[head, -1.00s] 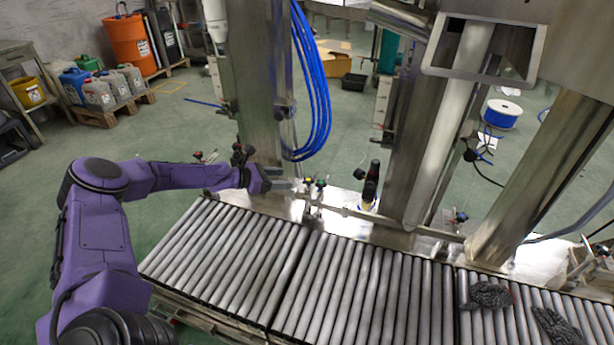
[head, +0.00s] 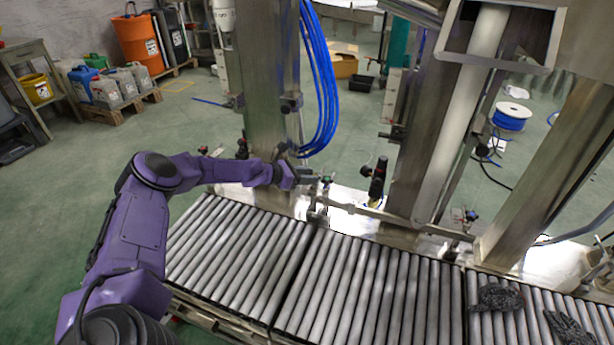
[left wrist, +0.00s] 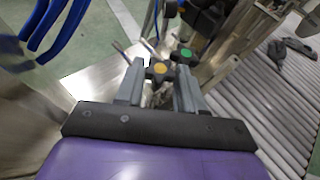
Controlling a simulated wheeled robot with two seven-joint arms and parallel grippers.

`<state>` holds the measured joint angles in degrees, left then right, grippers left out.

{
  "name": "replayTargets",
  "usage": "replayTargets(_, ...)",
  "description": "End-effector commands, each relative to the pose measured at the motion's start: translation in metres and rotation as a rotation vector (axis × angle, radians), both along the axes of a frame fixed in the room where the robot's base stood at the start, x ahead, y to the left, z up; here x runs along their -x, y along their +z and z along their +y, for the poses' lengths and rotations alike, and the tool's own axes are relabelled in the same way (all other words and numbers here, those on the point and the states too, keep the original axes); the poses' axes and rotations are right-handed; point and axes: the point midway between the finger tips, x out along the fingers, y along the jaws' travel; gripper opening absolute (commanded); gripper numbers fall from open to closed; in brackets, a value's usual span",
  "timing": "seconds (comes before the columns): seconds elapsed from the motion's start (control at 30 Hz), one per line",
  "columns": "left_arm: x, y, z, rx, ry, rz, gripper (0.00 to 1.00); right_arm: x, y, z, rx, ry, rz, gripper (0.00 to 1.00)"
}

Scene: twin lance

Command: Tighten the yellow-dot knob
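The yellow-dot knob (left wrist: 158,70) is dark and lobed, with a yellow centre. In the left wrist view it sits between the fingertips of my left gripper (left wrist: 158,78). The fingers are apart on either side of it, with a narrow gap showing; I cannot tell any contact. A similar green-dot knob (left wrist: 185,54) is just beyond the right finger. In the head view my left gripper (head: 310,179) reaches the pipe fittings behind the rollers, and the green-dot knob (head: 326,181) shows just right of it. The yellow dot is not clear there. My right gripper is out of view.
A roller conveyor (head: 330,285) runs along the front, with dark mesh pieces (head: 497,297) at its right. A steel column (head: 268,100) and blue hoses (head: 320,90) stand close behind my left gripper. A black-topped bottle-like fitting (head: 377,180) stands right of the knobs.

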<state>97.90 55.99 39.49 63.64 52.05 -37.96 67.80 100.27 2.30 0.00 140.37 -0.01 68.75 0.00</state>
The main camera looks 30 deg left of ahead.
Motion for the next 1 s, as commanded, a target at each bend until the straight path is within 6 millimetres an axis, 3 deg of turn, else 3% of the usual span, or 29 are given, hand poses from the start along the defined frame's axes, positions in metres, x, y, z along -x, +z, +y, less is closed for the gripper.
replayTargets(0.3, -0.003, -0.004, 0.002, -0.002, -0.112, -0.006, 0.08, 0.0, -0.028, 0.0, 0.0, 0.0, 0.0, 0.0)
replayTargets(0.63, -0.002, 0.0, 0.002, -0.001, -0.133, 0.001, 0.08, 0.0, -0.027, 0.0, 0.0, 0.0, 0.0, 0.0)
replayTargets(0.67, -0.002, 0.0, 0.002, -0.001, -0.133, 0.001, 0.48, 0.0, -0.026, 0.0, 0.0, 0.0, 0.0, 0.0)
replayTargets(0.7, -0.002, 0.0, 0.002, -0.001, -0.133, 0.001, 0.61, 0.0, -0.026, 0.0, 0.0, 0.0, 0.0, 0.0)
replayTargets(1.0, -0.001, 0.001, 0.004, 0.0, -0.131, 0.0, 0.64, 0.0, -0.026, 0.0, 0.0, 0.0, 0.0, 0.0)
